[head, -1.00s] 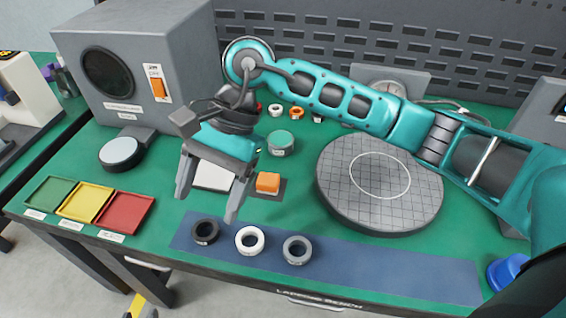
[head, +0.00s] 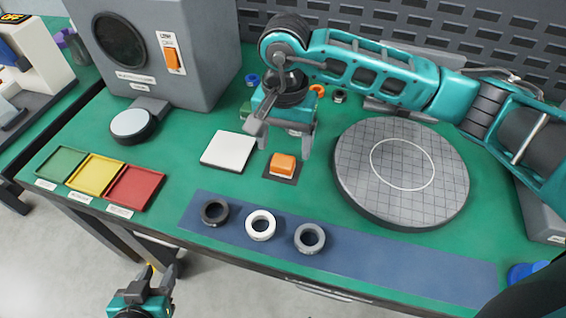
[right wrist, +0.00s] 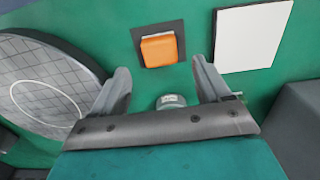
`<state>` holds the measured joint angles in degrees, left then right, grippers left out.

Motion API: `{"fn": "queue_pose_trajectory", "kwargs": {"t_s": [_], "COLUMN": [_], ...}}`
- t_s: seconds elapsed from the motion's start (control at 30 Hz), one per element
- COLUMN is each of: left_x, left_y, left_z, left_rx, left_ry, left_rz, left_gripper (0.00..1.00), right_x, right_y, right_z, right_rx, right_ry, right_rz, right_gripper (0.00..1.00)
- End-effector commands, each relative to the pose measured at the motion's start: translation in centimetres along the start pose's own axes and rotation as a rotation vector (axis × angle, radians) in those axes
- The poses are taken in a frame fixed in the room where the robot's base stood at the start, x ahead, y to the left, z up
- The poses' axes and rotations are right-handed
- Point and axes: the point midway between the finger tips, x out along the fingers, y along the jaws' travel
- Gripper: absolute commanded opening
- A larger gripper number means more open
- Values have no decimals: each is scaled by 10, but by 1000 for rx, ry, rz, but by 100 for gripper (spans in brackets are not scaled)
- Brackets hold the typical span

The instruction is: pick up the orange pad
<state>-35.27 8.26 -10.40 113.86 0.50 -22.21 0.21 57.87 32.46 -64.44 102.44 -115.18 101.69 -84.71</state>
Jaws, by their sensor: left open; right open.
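The orange pad (head: 283,164) is a small block with a pale underside, lying on a dark square mat (head: 293,179) on the green bench. It also shows in the right wrist view (right wrist: 158,50), ahead of the fingertips. My right gripper (head: 283,150) is open and empty, pointing down just behind and above the pad; its fingers show in the right wrist view (right wrist: 163,76) with the pad roughly in line between them, not touched. My left gripper (head: 158,272) is open and empty, low at the bottom left, in front of the bench and away from the pad.
A white square plate (head: 229,150) lies left of the pad. A large round gridded plate (head: 440,190) stands close on the right. Three rings, one being white (head: 261,225), sit on the blue strip (head: 400,262) in front. Coloured trays (head: 135,187) are at the left.

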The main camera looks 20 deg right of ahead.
Motion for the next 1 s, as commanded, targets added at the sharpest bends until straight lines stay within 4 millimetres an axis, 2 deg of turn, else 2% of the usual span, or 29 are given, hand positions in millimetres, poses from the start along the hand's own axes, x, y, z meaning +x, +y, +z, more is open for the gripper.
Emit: {"fn": "queue_pose_trajectory", "kwargs": {"t_s": [0.13, 0.3, 0.57, 1.0], "left_x": [-1, 0, 0, 0], "left_y": [0, 0, 0, 0], "left_z": [-2, -1, -1, -1], "left_rx": [1, 1, 3, 3], "left_ry": [1, 2, 2, 2], "left_rz": [0, 0, 0, 0], "left_gripper": [43, 43, 43, 43], "right_x": [24, 42, 45, 45], "right_y": [-1, -1, -1, -1], "right_z": [9, 8, 8, 8], "right_rx": [-2, 1, 0, 0], "right_ry": [-7, -3, -2, -2], "right_rz": [2, 0, 0, 0], "right_gripper": [77, 77, 77, 35]}}
